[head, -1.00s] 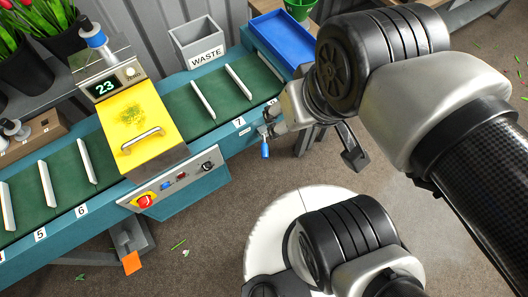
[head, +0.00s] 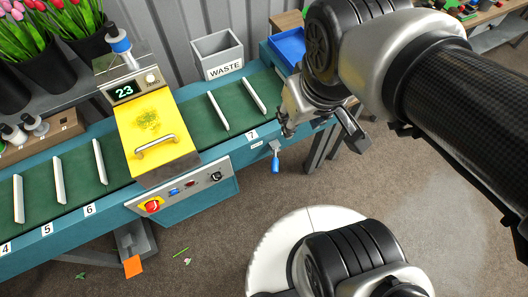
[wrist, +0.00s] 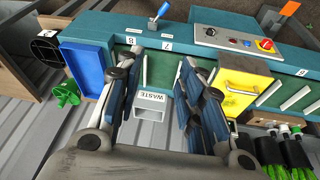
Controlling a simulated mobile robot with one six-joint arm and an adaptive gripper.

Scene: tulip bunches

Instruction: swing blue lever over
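The blue lever (head: 276,163) is on the front side of the conveyor, right of the number 7 label, with its blue handle hanging downward in the head view. In the wrist view the blue lever (wrist: 162,11) shows at the top, between the 8 and 7 labels and beyond the fingertips. My gripper (head: 289,128) is just above the lever in the head view, partly hidden by my wrist. In the wrist view my gripper (wrist: 160,62) has its fingers wide apart with nothing between them, over the belt. I see no contact with the lever.
The conveyor carries white dividers and a yellow cover (head: 150,130). A control panel (head: 180,187) with a red button (head: 152,206) is left of the lever. The waste bin (head: 217,56) and blue tray (head: 288,48) stand behind. Floor in front of the lever is clear.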

